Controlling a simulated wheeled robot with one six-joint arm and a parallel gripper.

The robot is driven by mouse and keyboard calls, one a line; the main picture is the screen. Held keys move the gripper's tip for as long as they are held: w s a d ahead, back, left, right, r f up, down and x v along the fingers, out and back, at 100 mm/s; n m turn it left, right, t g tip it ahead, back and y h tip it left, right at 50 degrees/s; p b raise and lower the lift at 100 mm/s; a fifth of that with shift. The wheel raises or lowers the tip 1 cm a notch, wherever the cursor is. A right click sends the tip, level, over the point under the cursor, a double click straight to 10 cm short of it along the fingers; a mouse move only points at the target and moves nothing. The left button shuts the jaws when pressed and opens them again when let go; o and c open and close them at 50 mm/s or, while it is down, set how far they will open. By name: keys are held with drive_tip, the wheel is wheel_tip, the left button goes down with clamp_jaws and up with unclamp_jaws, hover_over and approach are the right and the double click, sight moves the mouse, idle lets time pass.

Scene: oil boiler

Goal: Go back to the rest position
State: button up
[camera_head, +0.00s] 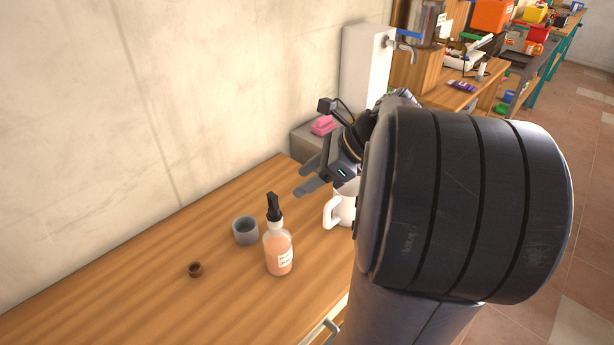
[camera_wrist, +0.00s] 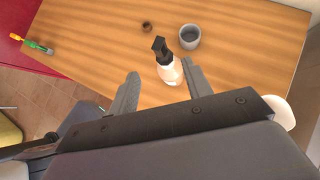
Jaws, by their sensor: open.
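My gripper (camera_head: 310,180) is open and empty, held above the wooden table near its far right end. It points left in the head view, and its two fingers also show apart in the wrist view (camera_wrist: 158,90). Below it stands an upright spray bottle (camera_head: 278,252) with a black top and orange liquid. In the wrist view the bottle (camera_wrist: 168,70) appears between and beyond the fingertips, with no contact visible. My arm hides the right part of the table in the head view.
On the table (camera_head: 120,290) are a grey cup (camera_head: 245,230), a small brown ring-like piece (camera_head: 195,269) and a white mug (camera_head: 333,212), partly hidden by my arm. A pink object (camera_head: 324,125) lies behind the gripper. A white wall dispenser (camera_head: 366,65) stands farther back. The table's left part is clear.

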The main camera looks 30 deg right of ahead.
sight(273, 195)
drive_tip(key=x, duration=1)
drive_tip(key=shift+a+f+b, duration=0.15)
drive_tip(key=shift+f+b, duration=0.05)
drive_tip(key=shift+b, duration=0.1)
drive_tip(key=shift+w+a, duration=0.2)
drive_tip(key=shift+d+r+p, duration=0.1)
drive_tip(key=shift+r+p, duration=0.3)
drive_tip(key=shift+r, duration=0.25)
